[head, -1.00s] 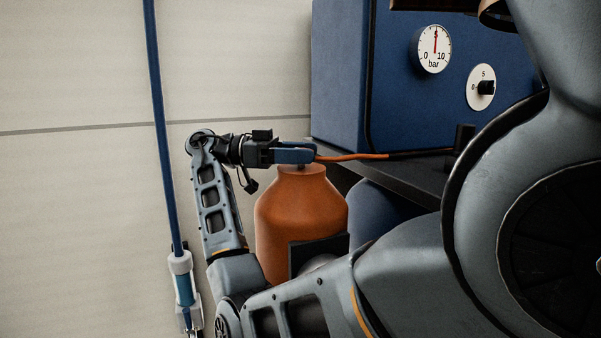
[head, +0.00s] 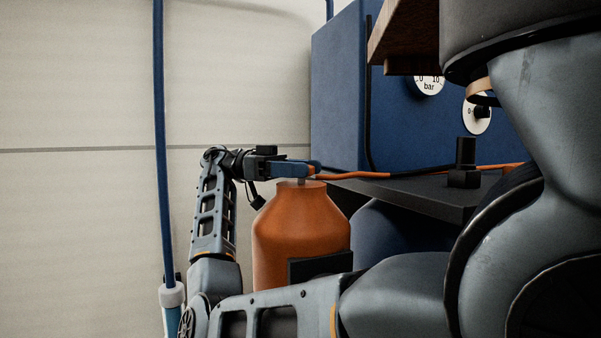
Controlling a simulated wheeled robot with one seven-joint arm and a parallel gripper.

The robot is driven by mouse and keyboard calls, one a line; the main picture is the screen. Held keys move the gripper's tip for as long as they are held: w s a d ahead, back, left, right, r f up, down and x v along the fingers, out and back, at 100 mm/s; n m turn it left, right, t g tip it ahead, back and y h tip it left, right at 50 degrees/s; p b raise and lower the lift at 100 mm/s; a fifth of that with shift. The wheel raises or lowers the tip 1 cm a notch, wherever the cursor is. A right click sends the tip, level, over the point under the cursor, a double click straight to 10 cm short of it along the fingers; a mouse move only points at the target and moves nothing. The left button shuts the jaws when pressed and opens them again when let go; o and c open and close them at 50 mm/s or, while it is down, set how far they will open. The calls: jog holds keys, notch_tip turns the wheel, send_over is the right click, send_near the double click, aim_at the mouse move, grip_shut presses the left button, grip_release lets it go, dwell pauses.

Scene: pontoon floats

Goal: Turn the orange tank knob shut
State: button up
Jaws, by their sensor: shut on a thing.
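The orange tank (head: 300,235) stands upright in the middle of the head view, its lower front covered by my arm and a dark block. A short pale stem (head: 300,182) shows on top of its neck. My gripper (head: 305,169) lies level over the neck, reaching in from the left, and is shut on the tank knob. The jaws hide most of the knob, so I cannot tell how far it is turned.
An orange hose (head: 350,175) runs right from the gripper over a dark shelf (head: 400,190). A blue cabinet (head: 340,90) with a partly hidden gauge (head: 429,84) stands behind. A blue tank (head: 385,235) is beside the orange one.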

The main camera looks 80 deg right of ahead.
jog(key=shift+s+r, duration=0.1)
jog(key=o, duration=0.9)
jog(key=shift+r+h+p, duration=0.15)
jog(key=shift+h+p, duration=0.15)
jog(key=shift+p, duration=0.55)
